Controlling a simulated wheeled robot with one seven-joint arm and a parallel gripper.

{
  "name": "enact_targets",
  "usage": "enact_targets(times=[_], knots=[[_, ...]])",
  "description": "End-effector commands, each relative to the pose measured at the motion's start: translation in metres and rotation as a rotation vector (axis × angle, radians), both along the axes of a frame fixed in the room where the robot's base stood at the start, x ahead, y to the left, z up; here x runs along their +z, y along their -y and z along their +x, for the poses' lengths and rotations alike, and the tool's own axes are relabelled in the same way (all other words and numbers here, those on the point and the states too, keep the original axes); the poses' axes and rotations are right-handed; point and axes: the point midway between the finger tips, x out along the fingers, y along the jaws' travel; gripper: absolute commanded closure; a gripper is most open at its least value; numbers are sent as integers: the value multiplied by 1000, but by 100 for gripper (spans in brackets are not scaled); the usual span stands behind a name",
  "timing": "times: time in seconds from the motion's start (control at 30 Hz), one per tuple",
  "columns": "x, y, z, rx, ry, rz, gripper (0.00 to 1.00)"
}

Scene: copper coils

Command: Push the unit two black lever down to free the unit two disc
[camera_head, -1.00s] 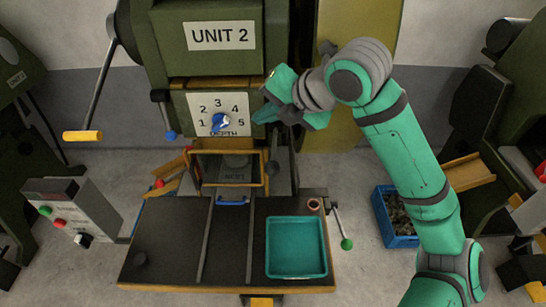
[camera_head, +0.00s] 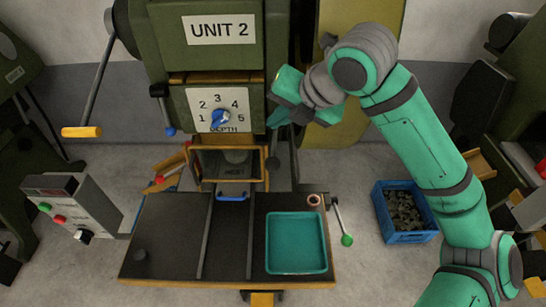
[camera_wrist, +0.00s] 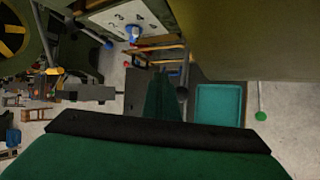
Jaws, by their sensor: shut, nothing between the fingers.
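Unit two is the green press with a "UNIT 2" plate (camera_head: 219,30) and a numbered depth dial (camera_head: 220,118). The black lever's round knob (camera_head: 273,164) hangs at the right side of the press, beside the guard frame; its upper rod is partly hidden by my gripper. The knob also shows in the wrist view (camera_wrist: 182,94). My gripper (camera_head: 274,120) is shut and empty, above the knob and apart from it, at the press's right edge. A grey round part (camera_head: 236,156) sits behind the guard; I cannot tell whether it is the disc.
The black table (camera_head: 165,235) below holds a teal tray (camera_head: 296,243) and a small copper-coloured ring (camera_head: 314,200). A green-knobbed lever (camera_head: 346,240) stands at the table's right. A blue crate (camera_head: 404,212) is on the floor. A control box (camera_head: 72,207) stands left.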

Motion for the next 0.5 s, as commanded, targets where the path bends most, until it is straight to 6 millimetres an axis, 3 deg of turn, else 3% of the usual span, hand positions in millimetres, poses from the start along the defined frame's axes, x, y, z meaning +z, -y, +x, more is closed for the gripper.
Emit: enact_targets(times=[0.5], knots=[[-60,-1,-9,1,0,2,100]])
